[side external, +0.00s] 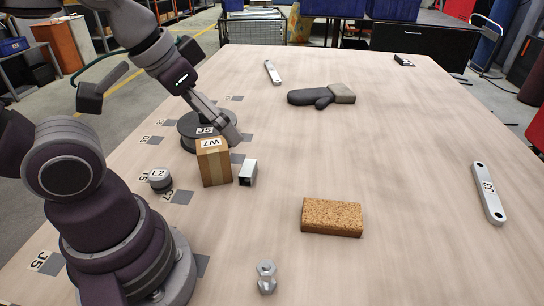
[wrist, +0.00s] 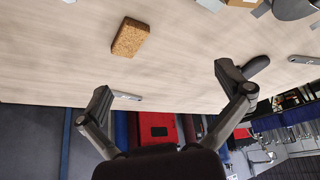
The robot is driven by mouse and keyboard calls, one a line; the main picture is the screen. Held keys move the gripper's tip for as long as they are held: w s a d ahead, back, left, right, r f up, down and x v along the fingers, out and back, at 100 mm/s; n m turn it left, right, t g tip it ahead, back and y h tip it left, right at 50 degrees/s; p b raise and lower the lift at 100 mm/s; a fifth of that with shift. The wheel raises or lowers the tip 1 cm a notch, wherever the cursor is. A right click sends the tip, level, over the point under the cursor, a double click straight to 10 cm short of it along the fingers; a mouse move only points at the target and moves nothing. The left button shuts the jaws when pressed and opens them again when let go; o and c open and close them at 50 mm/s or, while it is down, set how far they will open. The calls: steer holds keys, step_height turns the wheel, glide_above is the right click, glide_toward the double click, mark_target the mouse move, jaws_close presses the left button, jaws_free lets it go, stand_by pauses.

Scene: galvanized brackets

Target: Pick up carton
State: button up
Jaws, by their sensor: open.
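The carton (side external: 214,165) is a brown box marked W7, standing upright on the table at left of centre in the side view. In the wrist view only part of the carton (wrist: 243,3) shows, cut off by the top edge. My gripper (side external: 224,124) appears just above and behind the carton in the side view; its height is hard to judge there. In the wrist view my gripper (wrist: 164,82) has its fingers wide apart with nothing between them, and the carton lies well away from them.
A metal bracket (side external: 248,173) sits close right of the carton, a dark round disc (side external: 190,128) behind it, and a small L2 knob (side external: 160,179) to its left. A cork block (side external: 332,217), bolt (side external: 266,277) and mitt (side external: 312,97) lie farther off.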

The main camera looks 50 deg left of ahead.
steer(key=n+g, duration=0.5)
steer(key=n, duration=0.9)
glide_above(214, 157)
steer(key=w+a, duration=0.2)
steer(key=a, duration=0.1)
steer(key=f, duration=0.7)
steer(key=shift+s+f, duration=0.1)
steer(key=shift+s, duration=0.15)
steer(key=shift+g, duration=0.3)
steer(key=f, duration=1)
steer(key=shift+s+d+f, duration=0.1)
steer(key=shift+s+f, duration=0.2)
steer(key=shift+f, duration=0.05)
steer(key=shift+c, duration=0.4)
steer(key=c, duration=1.2)
